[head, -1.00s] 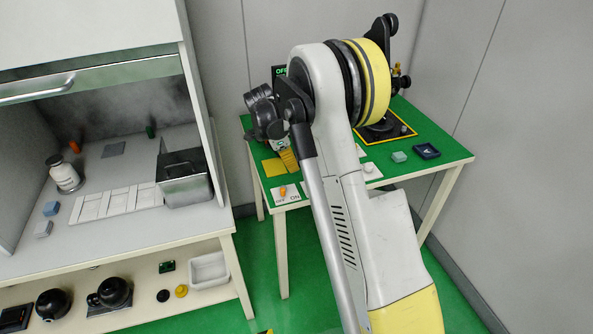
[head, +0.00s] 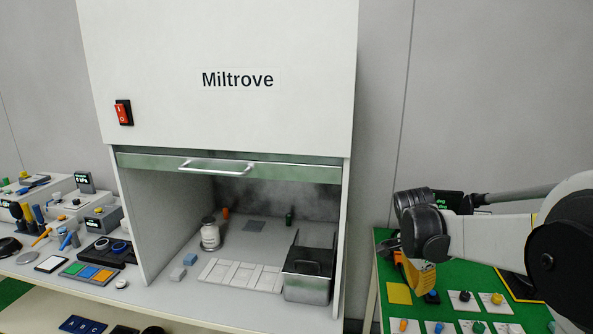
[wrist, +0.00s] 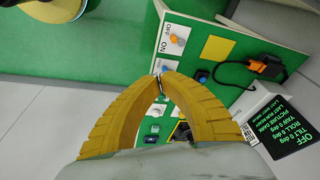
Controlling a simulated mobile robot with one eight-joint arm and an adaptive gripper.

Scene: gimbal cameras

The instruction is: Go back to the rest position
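My gripper (head: 418,277) hangs above the left part of the green table in the head view, at the end of my arm on the right. In the wrist view the two ridged yellow fingers of my gripper (wrist: 160,80) curve in and meet at their tips. Nothing shows between them. The green table (head: 380,240) lies below, with a yellow square (head: 399,293) near its left edge.
A fume hood marked Miltrove (head: 237,127) stands left of my arm, its sash raised. Knobs and a display box (wrist: 288,130) stand on the green table. Open floor (wrist: 40,115) shows beside it.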

